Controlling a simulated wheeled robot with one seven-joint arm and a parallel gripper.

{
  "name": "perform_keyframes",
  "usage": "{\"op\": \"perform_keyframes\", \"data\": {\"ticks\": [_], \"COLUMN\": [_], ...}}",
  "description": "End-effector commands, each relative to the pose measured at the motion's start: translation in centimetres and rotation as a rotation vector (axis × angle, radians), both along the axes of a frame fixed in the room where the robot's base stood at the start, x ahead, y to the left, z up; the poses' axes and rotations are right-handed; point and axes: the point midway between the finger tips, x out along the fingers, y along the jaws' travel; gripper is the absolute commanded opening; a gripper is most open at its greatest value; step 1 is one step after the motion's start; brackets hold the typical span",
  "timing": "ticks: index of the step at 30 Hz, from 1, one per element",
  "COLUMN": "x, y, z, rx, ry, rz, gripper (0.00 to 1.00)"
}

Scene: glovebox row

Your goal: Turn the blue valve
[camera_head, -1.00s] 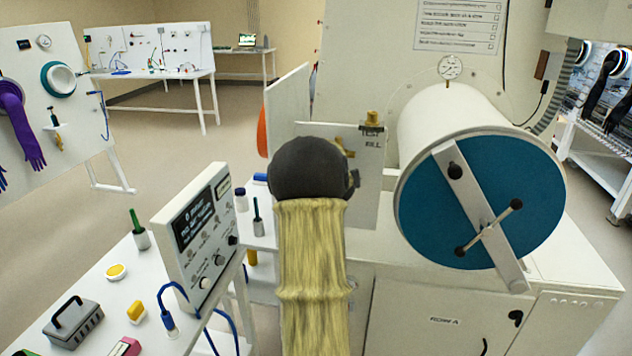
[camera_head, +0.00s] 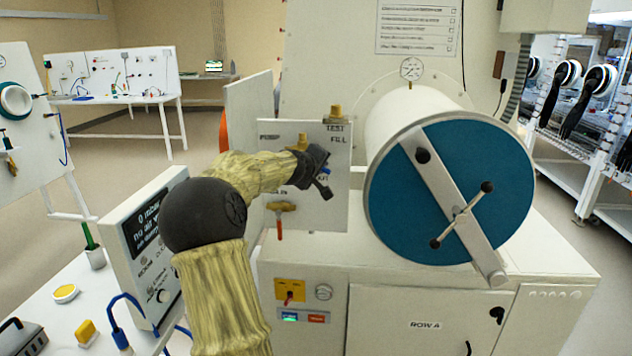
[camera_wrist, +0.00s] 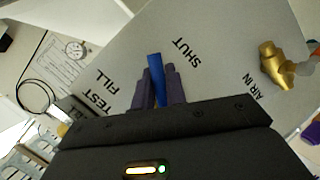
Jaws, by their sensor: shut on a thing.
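The blue valve handle (camera_wrist: 157,80) shows between my two dark fingers in the wrist view, pointing toward the printed word SHUT. My gripper (camera_wrist: 160,88) is shut on it. In the head view my gripper (camera_head: 322,178) is at the front of the grey valve panel (camera_head: 340,210), and a bit of the blue handle (camera_head: 325,171) shows by the fingers. The valve's body is hidden behind the gripper. The labels TEST, FILL and AIR IN are readable on the panel in the wrist view.
A brass valve with a red handle (camera_head: 280,222) sits low on the panel. Other brass fittings (camera_head: 336,112) are above. The large cylinder with a blue door (camera_head: 450,195) stands close on the right. A meter box (camera_head: 148,245) and bench are at the left.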

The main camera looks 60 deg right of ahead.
Motion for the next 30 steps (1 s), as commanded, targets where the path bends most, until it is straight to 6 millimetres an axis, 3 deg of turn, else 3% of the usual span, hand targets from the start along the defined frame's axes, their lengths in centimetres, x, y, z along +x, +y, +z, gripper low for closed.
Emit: {"op": "perform_keyframes", "data": {"ticks": [15,30], "x": [-0.1,-0.5], "y": [-0.1,-0.4], "z": [2.3,3.3], "rx": [-0.2,-0.251], "ry": [0.39,0.502], "rz": [0.013,0.008], "gripper": [0.0,0.0]}}
